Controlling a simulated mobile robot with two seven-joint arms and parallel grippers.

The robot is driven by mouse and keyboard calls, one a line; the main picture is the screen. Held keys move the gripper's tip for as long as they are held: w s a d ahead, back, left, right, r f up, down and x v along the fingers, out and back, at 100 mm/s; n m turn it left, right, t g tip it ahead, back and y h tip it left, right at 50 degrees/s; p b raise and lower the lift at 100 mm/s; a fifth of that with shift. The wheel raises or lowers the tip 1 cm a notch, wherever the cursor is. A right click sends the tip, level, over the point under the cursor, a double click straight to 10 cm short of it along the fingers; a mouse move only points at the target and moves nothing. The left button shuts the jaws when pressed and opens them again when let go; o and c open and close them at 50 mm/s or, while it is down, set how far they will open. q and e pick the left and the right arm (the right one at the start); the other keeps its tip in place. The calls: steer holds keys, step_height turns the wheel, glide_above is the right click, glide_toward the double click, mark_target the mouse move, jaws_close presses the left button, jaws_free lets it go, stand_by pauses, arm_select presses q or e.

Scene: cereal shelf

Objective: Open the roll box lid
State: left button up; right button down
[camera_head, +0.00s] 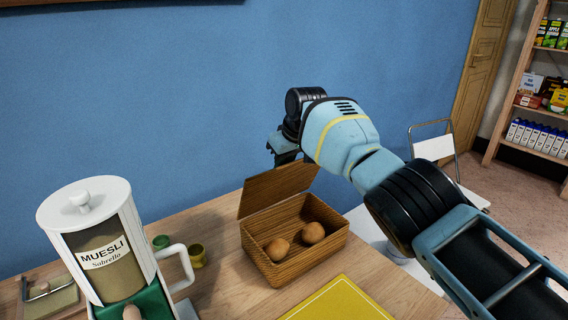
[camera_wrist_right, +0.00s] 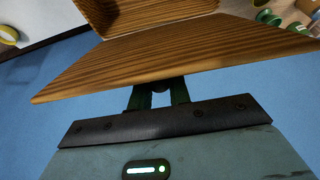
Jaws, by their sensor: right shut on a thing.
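The roll box (camera_head: 316,251) is a brown wood-grain box on the table, with two rolls (camera_head: 295,240) inside. Its lid (camera_head: 277,188) is raised and stands tilted up at the back of the box. My right gripper (camera_head: 284,150) is at the lid's upper edge, behind the box. In the right wrist view the lid (camera_wrist_right: 175,52) spans the picture, and the gripper's fingers (camera_wrist_right: 158,92) are shut on its edge. The fingertips are partly hidden by the lid. My left gripper is not in view.
A muesli dispenser (camera_head: 100,240) stands at the left, with small green and yellow cups (camera_head: 197,255) beside it. A yellow mat (camera_head: 338,300) lies in front of the box. A white chair (camera_head: 434,148) and a stocked shelf (camera_head: 540,100) are at the right.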

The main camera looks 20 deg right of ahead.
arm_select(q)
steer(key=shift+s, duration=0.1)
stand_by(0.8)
arm_select(e)
steer(key=c, duration=1.4)
jaws_free()
steer(key=shift+o, duration=0.2)
